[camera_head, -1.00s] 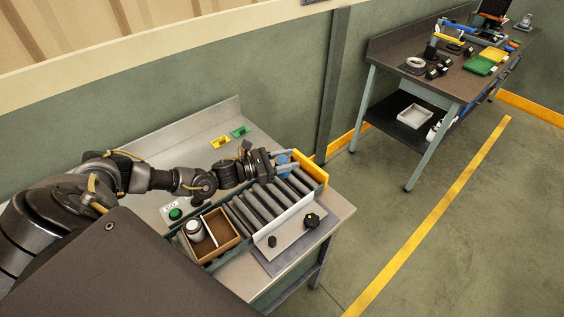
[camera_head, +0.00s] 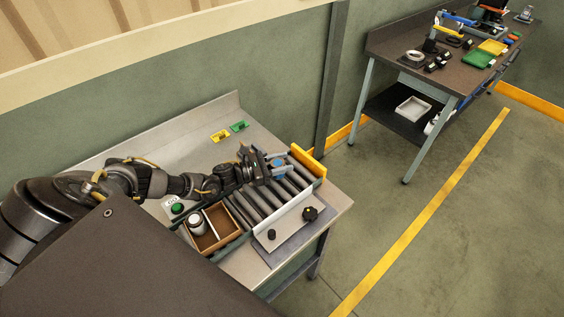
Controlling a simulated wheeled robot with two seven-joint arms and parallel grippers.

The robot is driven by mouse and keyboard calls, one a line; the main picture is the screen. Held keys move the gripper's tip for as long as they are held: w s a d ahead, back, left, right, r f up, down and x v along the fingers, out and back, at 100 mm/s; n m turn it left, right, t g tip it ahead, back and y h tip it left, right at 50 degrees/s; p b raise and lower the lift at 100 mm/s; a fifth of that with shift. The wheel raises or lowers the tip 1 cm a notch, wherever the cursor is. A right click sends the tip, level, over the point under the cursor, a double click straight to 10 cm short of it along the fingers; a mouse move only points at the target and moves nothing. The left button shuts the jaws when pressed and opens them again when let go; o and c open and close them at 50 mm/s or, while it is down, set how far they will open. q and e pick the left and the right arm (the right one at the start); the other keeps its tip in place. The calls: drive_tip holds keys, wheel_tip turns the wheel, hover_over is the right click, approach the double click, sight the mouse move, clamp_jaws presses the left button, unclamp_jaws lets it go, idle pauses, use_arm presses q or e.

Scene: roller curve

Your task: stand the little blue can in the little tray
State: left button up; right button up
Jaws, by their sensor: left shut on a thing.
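My left gripper (camera_head: 279,168) reaches in from the left over the far end of the roller track and is shut on the little blue can (camera_head: 278,162). Only the can's blue top shows between the fingers; its lower part is hidden. The little tray (camera_head: 231,229) is a brown, divided box at the near left end of the rollers. My right gripper is not in view.
The grey rollers (camera_head: 247,209) run between the tray and a yellow end stop (camera_head: 309,164). A green button (camera_head: 177,208) sits left of the tray. Another workbench (camera_head: 400,60) stands at the back right.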

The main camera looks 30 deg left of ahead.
use_arm(q)
drive_tip(key=shift+f, duration=0.2)
drive_tip(key=o, duration=1.1)
drive_tip(key=shift+r, duration=0.1)
drive_tip(key=shift+c, duration=0.2)
